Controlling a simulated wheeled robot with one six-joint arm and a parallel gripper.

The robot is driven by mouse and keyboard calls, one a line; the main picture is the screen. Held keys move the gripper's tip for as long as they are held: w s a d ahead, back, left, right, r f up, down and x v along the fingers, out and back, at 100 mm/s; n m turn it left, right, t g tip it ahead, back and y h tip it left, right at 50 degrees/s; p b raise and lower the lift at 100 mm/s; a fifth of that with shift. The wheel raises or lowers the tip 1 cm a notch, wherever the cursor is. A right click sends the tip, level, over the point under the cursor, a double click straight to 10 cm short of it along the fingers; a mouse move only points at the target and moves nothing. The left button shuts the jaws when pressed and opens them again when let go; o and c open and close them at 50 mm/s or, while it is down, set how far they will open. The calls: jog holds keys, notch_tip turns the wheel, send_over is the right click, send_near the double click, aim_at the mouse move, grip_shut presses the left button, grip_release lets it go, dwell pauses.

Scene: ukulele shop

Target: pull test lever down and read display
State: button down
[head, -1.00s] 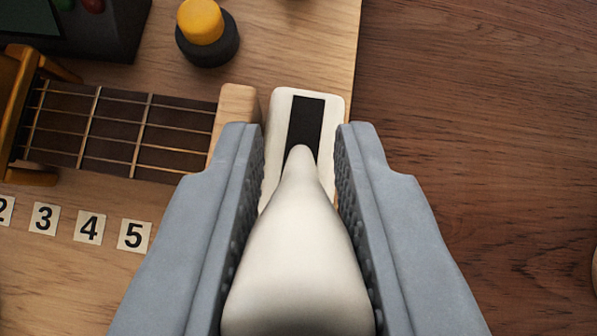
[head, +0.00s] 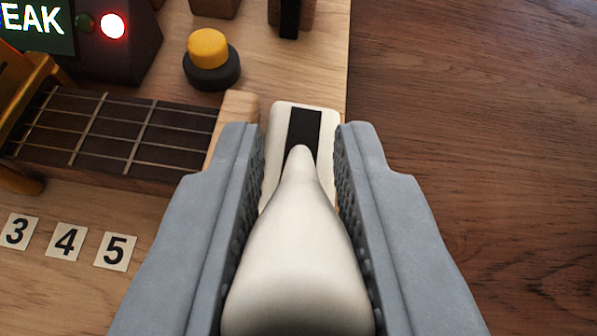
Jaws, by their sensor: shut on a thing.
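The test lever (head: 297,260) is a cream, tapered handle coming out of a dark slot in a pale housing (head: 273,125). My gripper (head: 297,180) has its two grey fingers on both sides of the lever and is shut on it. The display (head: 35,22), at the top left, is lit with large white letters; only "EAK" is in view, and the left part is cut off.
A yellow button (head: 208,50) on a black base stands behind a fretted neck (head: 120,140). Number tiles (head: 66,242) lie at the lower left. Dark blocks (head: 291,18) stand at the top. The brown wooden surface (head: 470,120) at right is clear.

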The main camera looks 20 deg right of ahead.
jog(key=c, duration=1.3)
grip_release()
jog(key=v, duration=1.7)
jog(key=shift+s, duration=0.25)
jog(key=shift+a, duration=0.1)
jog(key=s+a+t+y, duration=0.1)
jog(key=a, duration=0.2)
jog(key=s+a+n+t+y, duration=0.1)
jog(key=a+t, duration=0.1)
jog(key=a, duration=0.1)
jog(key=s+a+t+y, duration=0.1)
jog(key=s+a+t, duration=0.1)
jog(key=a, duration=0.1)
jog(key=shift+f+n, duration=0.25)
jog(key=shift+n, duration=0.05)
